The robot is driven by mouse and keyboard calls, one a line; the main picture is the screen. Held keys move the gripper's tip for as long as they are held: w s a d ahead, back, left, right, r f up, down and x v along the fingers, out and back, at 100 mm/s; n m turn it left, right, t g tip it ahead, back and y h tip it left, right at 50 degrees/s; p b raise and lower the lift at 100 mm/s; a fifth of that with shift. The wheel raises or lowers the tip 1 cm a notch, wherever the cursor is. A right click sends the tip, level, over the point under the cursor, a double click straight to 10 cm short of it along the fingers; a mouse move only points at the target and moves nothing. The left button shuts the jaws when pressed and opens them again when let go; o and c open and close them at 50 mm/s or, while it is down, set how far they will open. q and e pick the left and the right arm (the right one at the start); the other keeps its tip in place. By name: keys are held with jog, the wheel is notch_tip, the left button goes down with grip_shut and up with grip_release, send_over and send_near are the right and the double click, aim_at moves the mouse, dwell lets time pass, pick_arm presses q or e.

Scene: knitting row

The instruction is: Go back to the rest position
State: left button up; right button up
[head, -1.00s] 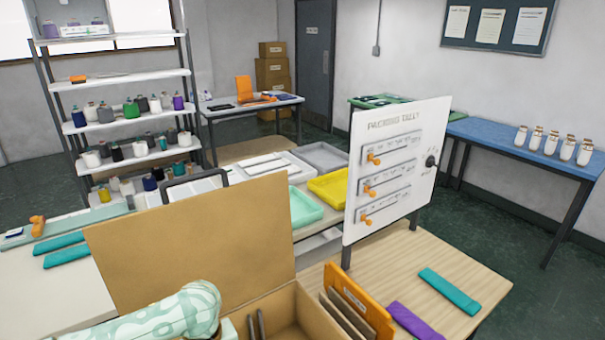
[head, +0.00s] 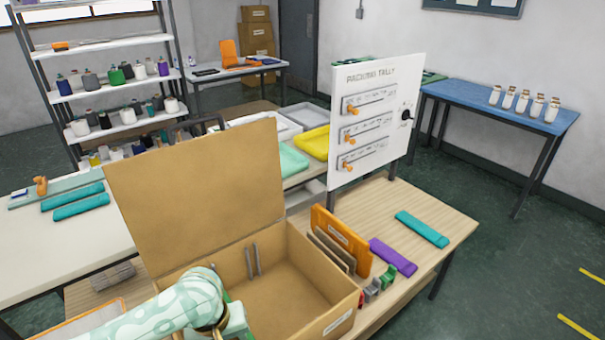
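My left arm comes in from the bottom left, patterned pale green and white. Its end is at the left wall of an open cardboard box (head: 318,270), and its gripper fingers are not visible. The box lid (head: 195,195) stands raised at the back left. The box looks mostly empty inside, with two thin grey strips (head: 252,260) at its back wall. My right arm and gripper are not in the picture.
An orange divider (head: 342,238) and brown boards stand right of the box. A purple piece (head: 393,257) and a teal piece (head: 422,229) lie on the wooden table (head: 450,213). A white "Packing Tally" board (head: 377,118) stands behind. A shelf rack (head: 115,92) is back left.

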pick_arm(q)
jog(key=s+d+r+m+t+h, duration=0.2)
jog(key=s+d+m+t, duration=0.2)
jog(key=m, duration=0.2)
jog(key=s+a+r+m+t+y, duration=0.15)
jog(key=s+a+y, duration=0.3)
jog(key=a, duration=0.45)
jog(key=s+a+r+m+y, duration=0.25)
jog(key=s+a, duration=0.35)
jog(key=a, duration=0.4)
jog(key=s+d+f+g+h+b, duration=0.1)
jog(key=s+d+f+b, duration=0.15)
jog(key=f, duration=1.35)
jog(key=s+d+f+g+h+b, duration=0.2)
jog(key=d+f, duration=0.1)
jog(key=f, duration=1.3)
jog(key=s+f+n+g+h+b, duration=0.1)
jog(key=s+f+n+g+b, duration=0.1)
jog(key=s+f, duration=1.5)
jog(key=shift+s+a+f+n+g+b, duration=0.15)
jog(key=shift+s+a+n+g+b, duration=0.25)
jog(key=shift+s, duration=0.65)
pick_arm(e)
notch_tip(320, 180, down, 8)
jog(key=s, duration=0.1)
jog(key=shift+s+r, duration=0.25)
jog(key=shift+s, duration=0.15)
